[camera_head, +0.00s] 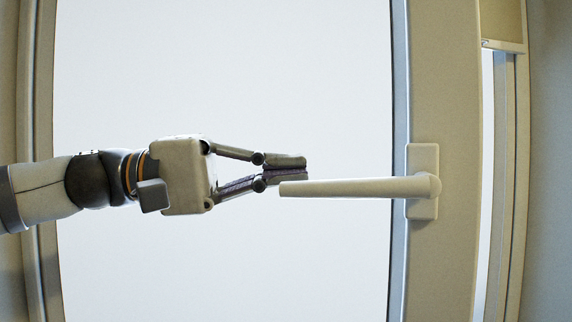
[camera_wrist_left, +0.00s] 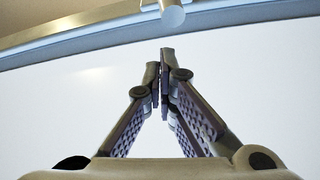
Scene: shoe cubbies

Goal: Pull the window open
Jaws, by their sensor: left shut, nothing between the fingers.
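The window (camera_head: 250,80) has a large pale pane and a beige sash frame, with its handle on the right stile. The handle (camera_head: 350,188) is a beige lever turned level, its free end pointing left from a plate (camera_head: 423,160). My left gripper (camera_head: 305,169) is shut and empty in front of the pane. In the head view its fingertips show beside and just above the lever's free end; I cannot tell whether they touch it. In the left wrist view the handle (camera_wrist_left: 173,17) shows beyond the shut fingertips (camera_wrist_left: 161,58), apart from them in the picture. My right gripper is not in view.
A bright upright gap (camera_head: 486,150) shows between the sash stile (camera_head: 455,90) and the outer frame (camera_head: 510,200) on the right, so the window looks ajar. A grey wall (camera_head: 552,150) stands at the far right.

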